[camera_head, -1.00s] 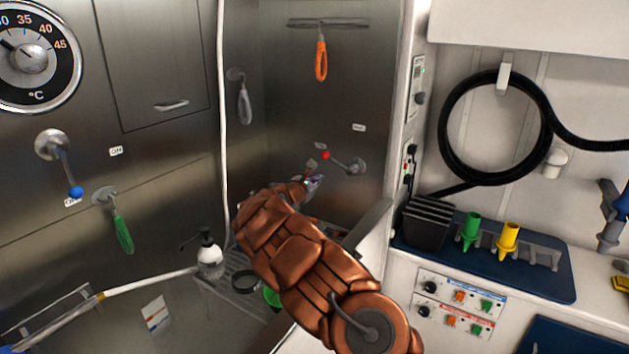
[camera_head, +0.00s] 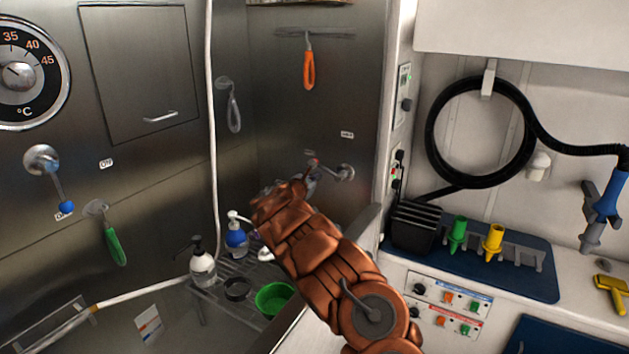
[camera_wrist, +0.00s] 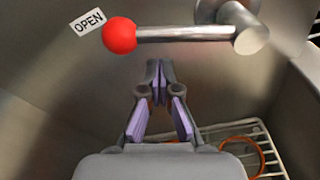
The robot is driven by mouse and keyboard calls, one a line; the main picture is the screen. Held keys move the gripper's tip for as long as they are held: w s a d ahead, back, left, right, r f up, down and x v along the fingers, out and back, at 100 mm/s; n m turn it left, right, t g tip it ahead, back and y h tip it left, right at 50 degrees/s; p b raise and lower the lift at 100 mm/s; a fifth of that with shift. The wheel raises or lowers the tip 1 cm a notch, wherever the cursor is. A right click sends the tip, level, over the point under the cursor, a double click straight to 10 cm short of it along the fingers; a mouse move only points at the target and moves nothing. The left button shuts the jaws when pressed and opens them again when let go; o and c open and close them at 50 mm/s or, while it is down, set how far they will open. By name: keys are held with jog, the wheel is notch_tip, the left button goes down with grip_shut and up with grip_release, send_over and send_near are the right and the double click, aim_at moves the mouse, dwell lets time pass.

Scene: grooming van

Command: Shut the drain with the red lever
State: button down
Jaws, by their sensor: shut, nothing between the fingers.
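The red-knobbed lever (camera_wrist: 180,34) is on the steel wall in the wrist view. Its rod lies about level, with the red ball at the left end beside an "OPEN" label (camera_wrist: 88,21) and the pivot at the right. In the head view the lever (camera_head: 328,168) shows just past my gripper (camera_head: 306,176), partly hidden by my arm. In the wrist view my gripper (camera_wrist: 158,68) is shut and empty. Its fingertips appear just below the rod, with a small gap in the picture; I cannot tell whether they touch. The drain itself is not clearly seen.
A wire rack (camera_wrist: 246,138) lies below on the right. Bottles, including a blue one (camera_head: 236,238), and a green bowl (camera_head: 273,298) stand left of my arm. A blue-knobbed lever (camera_head: 55,180) is on the left wall. The tub edge (camera_head: 360,232) runs beside my arm.

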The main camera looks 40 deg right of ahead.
aim_at(321, 166)
jog(key=shift+s+r+p, duration=0.2)
jog(key=shift+s+r, duration=0.05)
jog(key=shift+r, duration=0.25)
jog(key=shift+s+r+p, duration=0.2)
jog(key=shift+s+r, duration=0.05)
jog(key=shift+r, duration=0.25)
jog(key=shift+b, duration=0.7)
